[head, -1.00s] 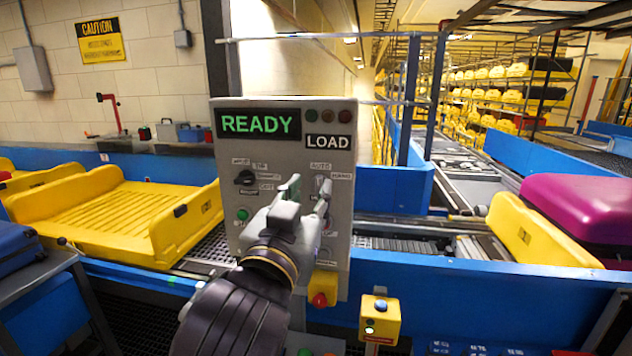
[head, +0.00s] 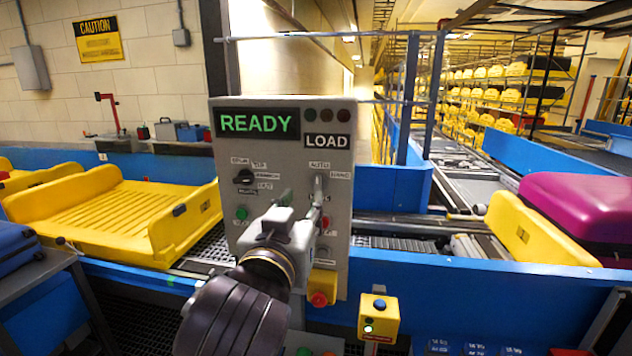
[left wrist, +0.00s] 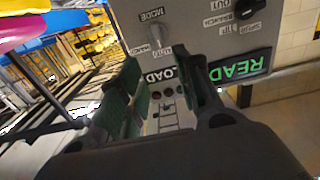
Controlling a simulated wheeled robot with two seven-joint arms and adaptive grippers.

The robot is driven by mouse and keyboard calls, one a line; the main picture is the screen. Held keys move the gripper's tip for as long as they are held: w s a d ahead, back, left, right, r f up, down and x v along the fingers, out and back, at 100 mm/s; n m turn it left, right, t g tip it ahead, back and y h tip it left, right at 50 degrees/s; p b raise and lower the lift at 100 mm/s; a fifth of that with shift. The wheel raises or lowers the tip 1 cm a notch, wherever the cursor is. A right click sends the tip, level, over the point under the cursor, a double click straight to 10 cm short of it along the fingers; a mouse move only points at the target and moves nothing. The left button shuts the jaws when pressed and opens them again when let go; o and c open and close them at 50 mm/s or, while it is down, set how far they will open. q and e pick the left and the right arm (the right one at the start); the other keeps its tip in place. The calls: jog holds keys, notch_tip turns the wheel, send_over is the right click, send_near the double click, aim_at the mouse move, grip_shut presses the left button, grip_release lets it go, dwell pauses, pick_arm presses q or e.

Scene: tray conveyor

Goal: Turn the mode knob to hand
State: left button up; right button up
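The mode knob (head: 319,184) is a small silver lever on the grey control panel (head: 228,150). It sits below the AUTO label, with the HAND label to its right, and seems to point up towards AUTO. In the left wrist view the knob (left wrist: 158,37) shows beyond the fingertips, near the upside-down MODE label. My left gripper (head: 303,205) is in front of the panel, just below and left of the knob. Its two fingers are apart with nothing between them; it also shows open in the left wrist view (left wrist: 163,88). My right gripper is out of view.
A black selector knob (head: 244,177) and a green button (head: 241,214) are left of my gripper. The display (head: 257,123) reads READY, beside a LOAD plate. A red button on a yellow box (head: 321,290) is below. Yellow trays (head: 120,215) flank the panel.

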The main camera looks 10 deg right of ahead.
aim_at(317, 179)
pick_arm(q)
jog(key=shift+p+x, duration=1.3)
jog(key=shift+x, duration=5.4)
grip_shut()
